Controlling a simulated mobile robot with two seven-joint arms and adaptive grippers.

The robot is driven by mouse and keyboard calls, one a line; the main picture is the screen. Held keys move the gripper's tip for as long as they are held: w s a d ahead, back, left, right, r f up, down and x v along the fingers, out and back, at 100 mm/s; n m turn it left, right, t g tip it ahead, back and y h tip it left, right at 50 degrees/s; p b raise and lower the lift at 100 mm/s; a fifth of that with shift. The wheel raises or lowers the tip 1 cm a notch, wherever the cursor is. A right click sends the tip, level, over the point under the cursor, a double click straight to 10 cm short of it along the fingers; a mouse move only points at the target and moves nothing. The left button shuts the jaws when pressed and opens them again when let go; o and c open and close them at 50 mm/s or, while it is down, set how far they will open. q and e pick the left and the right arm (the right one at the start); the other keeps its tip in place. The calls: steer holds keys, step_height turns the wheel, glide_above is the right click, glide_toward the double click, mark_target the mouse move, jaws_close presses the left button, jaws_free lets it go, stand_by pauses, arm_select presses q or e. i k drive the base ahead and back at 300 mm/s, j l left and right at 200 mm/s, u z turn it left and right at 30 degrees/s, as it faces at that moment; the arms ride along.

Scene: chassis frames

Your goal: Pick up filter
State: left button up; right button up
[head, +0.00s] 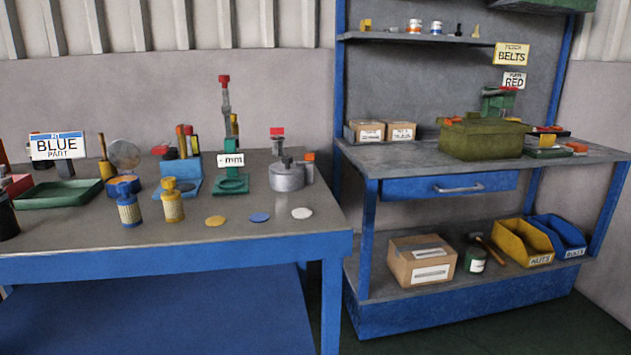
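Nothing in the head view is clearly labelled as a filter, and I cannot tell which object it is. A squat grey metal canister (286,178) sits on the left bench near its right end. Neither of my grippers is in view.
The left bench (250,235) has a blue front rail and holds a green tray (60,194), a green gauge stand (230,183) and three flat discs. The right workbench (375,156) carries cardboard boxes (401,131) and a green toolbox (482,140). Yellow (521,243) and blue bins (556,236) stand below.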

mark_target(128, 206)
steer(key=u, duration=1.35)
